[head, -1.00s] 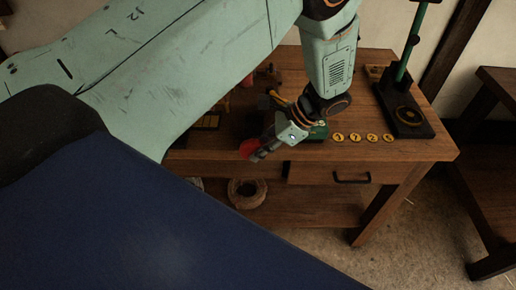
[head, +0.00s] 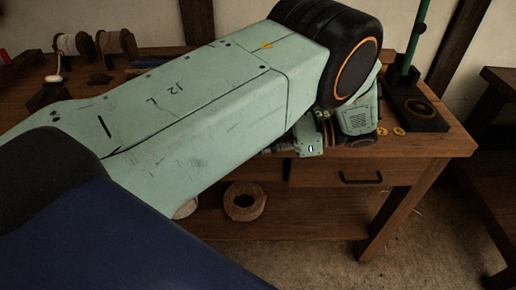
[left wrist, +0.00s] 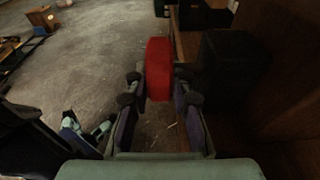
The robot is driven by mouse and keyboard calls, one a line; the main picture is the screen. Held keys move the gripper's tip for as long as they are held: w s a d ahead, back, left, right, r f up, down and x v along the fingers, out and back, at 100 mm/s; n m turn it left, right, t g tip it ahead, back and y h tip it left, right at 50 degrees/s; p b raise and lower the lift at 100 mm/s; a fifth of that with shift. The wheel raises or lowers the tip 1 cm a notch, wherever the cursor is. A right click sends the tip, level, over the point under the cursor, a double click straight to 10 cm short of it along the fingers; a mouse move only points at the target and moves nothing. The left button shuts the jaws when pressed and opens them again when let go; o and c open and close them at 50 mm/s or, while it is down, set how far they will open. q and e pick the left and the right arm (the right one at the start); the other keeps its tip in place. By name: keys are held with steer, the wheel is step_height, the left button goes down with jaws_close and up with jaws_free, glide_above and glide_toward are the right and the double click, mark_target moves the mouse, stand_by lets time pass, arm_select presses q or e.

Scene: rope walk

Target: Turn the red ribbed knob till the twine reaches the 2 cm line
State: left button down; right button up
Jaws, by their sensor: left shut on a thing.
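The red ribbed knob (left wrist: 158,68) stands between the two fingers of my left gripper (left wrist: 158,90) in the left wrist view, with a finger against each side. My left gripper is shut on it. In the head view my left gripper's pale housing (head: 310,138) shows at the bench's front edge, below the wrist. My forearm hides the knob and most of the fingers there. The twine and the 2 cm line cannot be made out in either view. My right gripper is in neither view.
The wooden bench (head: 440,142) has a drawer handle (head: 360,178) in front. Numbered yellow discs (head: 382,131) lie near a green post (head: 414,40) on a black base. Spools (head: 115,42) stand at the back left. A rope coil (head: 245,201) lies on the lower shelf.

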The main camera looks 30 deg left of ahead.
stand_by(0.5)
arm_select(q)
steer(key=c, duration=1.4)
jaws_free()
steer(key=shift+c, duration=0.2)
step_height(320, 180, up, 10)
steer(key=shift+d, duration=0.1)
